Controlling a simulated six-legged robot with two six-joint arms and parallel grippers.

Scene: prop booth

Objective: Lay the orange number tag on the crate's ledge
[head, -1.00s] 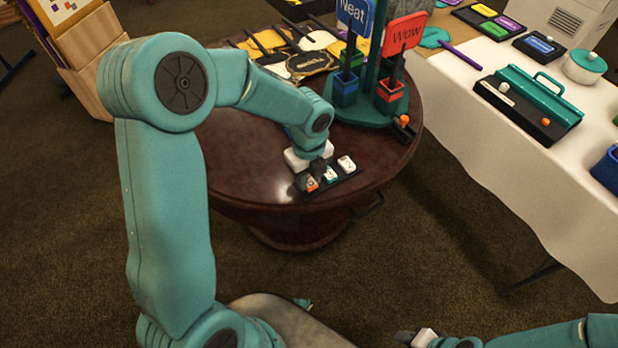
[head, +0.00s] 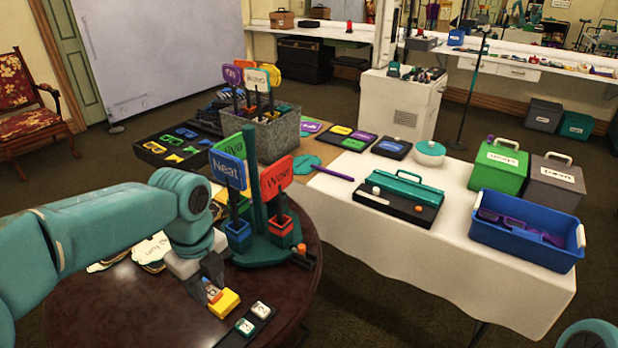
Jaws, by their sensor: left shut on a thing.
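My left gripper (head: 205,285) is shut on the orange number tag (head: 213,294) and holds it just above the dark round table (head: 85,300). A small yellow block (head: 226,303) shows right against the tag; I cannot tell whether it is part of it. A black tag strip (head: 262,325) lies to the right, with a teal-edged tag (head: 244,327) and a white tag (head: 261,310) on it. A blue crate (head: 520,248) with white handles stands at the right end of the white-covered table. My right gripper is out of view.
A teal stand (head: 268,247) with paddle signs rises close to the right of my left gripper. A black and teal case (head: 400,200), a white pot (head: 430,153), and green (head: 497,168) and grey (head: 553,183) boxes stand on the white-covered table (head: 455,280). Its front part is clear.

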